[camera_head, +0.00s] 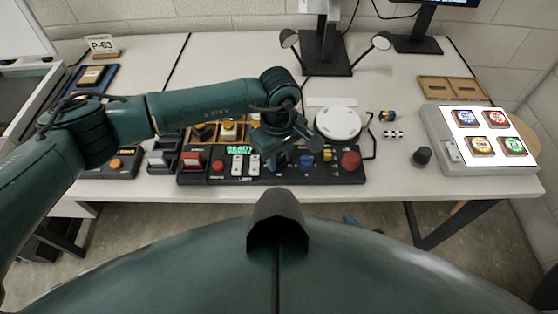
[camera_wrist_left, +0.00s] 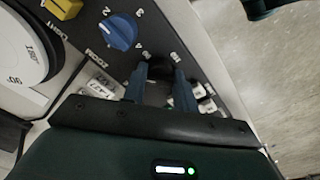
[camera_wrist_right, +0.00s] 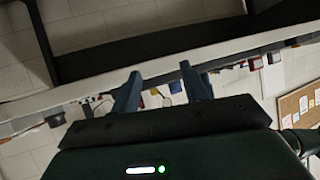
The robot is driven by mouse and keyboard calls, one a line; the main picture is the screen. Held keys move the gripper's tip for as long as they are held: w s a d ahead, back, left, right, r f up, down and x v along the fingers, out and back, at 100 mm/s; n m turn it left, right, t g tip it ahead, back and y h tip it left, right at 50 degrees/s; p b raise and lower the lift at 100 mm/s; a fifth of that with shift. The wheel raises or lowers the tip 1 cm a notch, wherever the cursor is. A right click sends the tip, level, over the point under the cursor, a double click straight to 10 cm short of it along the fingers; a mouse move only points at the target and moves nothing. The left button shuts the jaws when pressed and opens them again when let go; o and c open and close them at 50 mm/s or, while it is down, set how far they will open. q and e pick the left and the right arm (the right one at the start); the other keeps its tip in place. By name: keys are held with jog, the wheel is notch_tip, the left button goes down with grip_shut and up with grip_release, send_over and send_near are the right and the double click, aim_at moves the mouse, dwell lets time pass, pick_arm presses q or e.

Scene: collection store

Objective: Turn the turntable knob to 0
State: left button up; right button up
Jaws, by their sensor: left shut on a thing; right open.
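The control panel (camera_head: 330,178) lies along the table's front edge. My left gripper (camera_head: 281,153) is down at the panel. In the left wrist view my left gripper (camera_wrist_left: 160,82) is shut on a dark knob (camera_wrist_left: 160,67), its fingers on either side. The knob's pointer and setting cannot be read. A blue dial (camera_wrist_left: 118,32) with printed numbers sits beside it. The white turntable (camera_head: 338,122) stands behind the panel and also shows in the left wrist view (camera_wrist_left: 18,50). My right gripper (camera_wrist_right: 162,88) is open and empty in the right wrist view, away from the panel.
A yellow knob (camera_head: 327,155) and a red button (camera_head: 350,160) sit on the panel's right part. Small striped cylinders, a dark round knob (camera_head: 422,155) and a lit box (camera_head: 445,148) stand farther right. A lamp stand (camera_head: 322,55) is behind the turntable.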

pick_arm(q)
jog(key=shift+f+n+b, duration=0.2)
jog(key=shift+n+b, duration=0.1)
jog(key=shift+n, duration=0.3)
jog(key=shift+n+b, duration=0.65)
jog(key=shift+n, duration=0.25)
jog(key=shift+n+b, duration=0.6)
jog(key=shift+n, duration=0.3)
jog(key=shift+r+n+b, duration=0.1)
jog(key=shift+n+b, duration=0.7)
jog(key=shift+n, duration=0.4)
jog(key=n+b, duration=0.1)
jog(key=n, duration=0.1)
jog(key=shift+n, duration=0.3)
jog(key=shift+r+n+b, duration=0.1)
jog(key=shift+n+b, duration=0.2)
pick_arm(e)
jog(key=shift+d+f+m+t, duration=0.2)
jog(key=shift+f+m+t, duration=0.1)
jog(key=shift+f, duration=0.25)
jog(key=shift+d+f+m+t, duration=0.15)
jog(key=shift+f+m+t, duration=0.15)
jog(key=shift+f, duration=0.2)
jog(key=shift+d, duration=0.15)
pick_arm(q)
jog(key=o, duration=1)
jog(key=shift+c, duration=0.2)
